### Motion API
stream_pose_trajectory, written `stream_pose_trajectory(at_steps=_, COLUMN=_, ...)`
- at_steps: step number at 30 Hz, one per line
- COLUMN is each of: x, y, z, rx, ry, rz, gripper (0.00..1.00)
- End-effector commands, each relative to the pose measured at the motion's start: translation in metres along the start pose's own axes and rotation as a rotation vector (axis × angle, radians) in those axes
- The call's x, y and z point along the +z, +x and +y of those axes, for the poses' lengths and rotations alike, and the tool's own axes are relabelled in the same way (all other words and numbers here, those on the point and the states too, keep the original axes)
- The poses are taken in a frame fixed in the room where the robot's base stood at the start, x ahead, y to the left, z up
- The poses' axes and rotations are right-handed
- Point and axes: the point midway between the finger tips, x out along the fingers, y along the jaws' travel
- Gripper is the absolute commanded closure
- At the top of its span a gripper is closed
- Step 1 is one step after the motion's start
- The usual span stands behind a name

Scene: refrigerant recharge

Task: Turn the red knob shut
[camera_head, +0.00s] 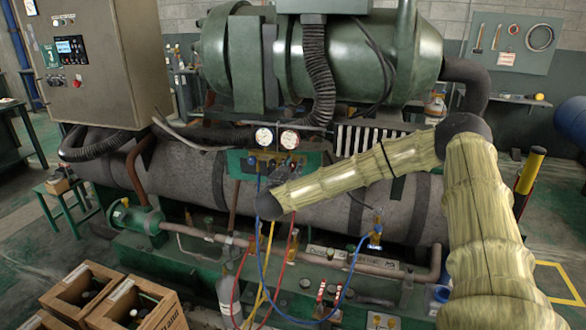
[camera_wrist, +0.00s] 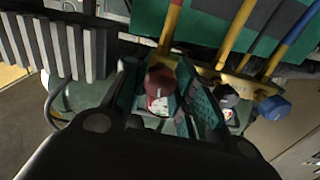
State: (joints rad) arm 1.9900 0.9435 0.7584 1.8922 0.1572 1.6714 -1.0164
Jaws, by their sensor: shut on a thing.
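The red knob (camera_wrist: 160,80) shows in the wrist view between the two teal fingers of my gripper (camera_wrist: 170,88). My gripper is shut on it, with a finger on each side. A small white label with coloured print shows just below the knob. Two round white gauges, the left gauge (camera_head: 263,136) and the right gauge (camera_head: 289,139), stand above the manifold.
A black knob (camera_wrist: 227,96) and a blue knob (camera_wrist: 273,107) sit right of my gripper in the wrist view. A pale finned block (camera_wrist: 62,47) is close on the left. Blue, yellow and red hoses hang below the manifold.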

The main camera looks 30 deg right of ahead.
Motion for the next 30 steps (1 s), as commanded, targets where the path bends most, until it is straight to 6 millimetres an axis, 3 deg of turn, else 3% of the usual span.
stream_pose_trajectory(at_steps=11, x=0.0023, y=0.0009, z=0.0013, rx=0.001, ry=0.128, rz=0.000, gripper=0.97)
stream_pose_trajectory(at_steps=30, x=0.0069, y=0.0014, z=0.0025, rx=0.004, ry=0.714, rz=-0.001, gripper=0.98)
